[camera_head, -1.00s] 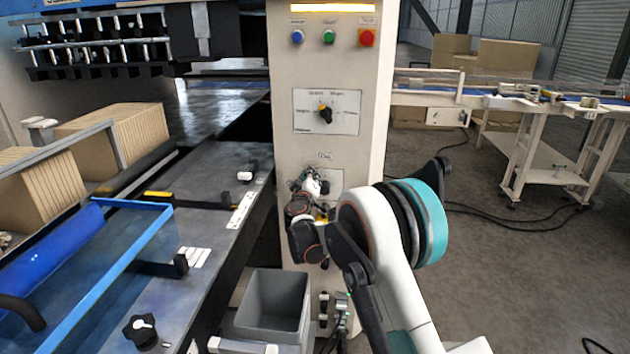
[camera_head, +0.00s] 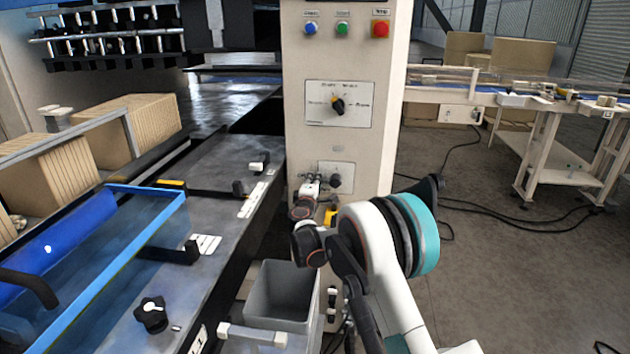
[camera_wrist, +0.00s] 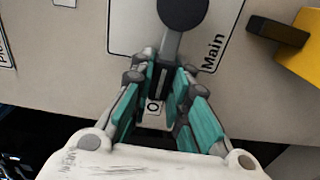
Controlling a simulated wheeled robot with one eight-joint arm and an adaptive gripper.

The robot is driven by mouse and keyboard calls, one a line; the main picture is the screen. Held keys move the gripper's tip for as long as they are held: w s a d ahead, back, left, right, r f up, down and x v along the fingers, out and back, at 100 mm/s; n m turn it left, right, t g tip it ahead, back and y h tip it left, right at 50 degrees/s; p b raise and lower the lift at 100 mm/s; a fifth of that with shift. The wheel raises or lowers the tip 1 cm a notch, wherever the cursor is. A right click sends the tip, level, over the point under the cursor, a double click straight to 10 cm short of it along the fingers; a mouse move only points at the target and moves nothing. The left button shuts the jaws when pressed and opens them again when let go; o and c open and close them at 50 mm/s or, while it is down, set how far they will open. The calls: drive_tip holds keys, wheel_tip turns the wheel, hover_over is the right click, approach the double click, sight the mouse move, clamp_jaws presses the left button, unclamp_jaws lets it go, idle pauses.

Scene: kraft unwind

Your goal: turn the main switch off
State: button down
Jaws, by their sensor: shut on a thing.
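The main switch (camera_head: 335,181) sits on a pale plate low on the cream control column, with a round black hub. In the head view my gripper (camera_head: 315,186) is just left of the hub.
A yellow block with a black part (camera_wrist: 300,45) sits close beside the switch. Above are a selector knob (camera_head: 337,105) and blue, green and red buttons (camera_head: 342,28). A grey bin (camera_head: 281,295) stands below my arm. Open floor lies to the right.

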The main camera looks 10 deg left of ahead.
drive_tip(key=shift+f+n, duration=0.2)
drive_tip(key=shift+n, duration=0.1)
drive_tip(key=c, duration=1.5)
unclamp_jaws()
drive_tip(key=s, duration=1.2)
drive_tip(key=shift+a, duration=0.2)
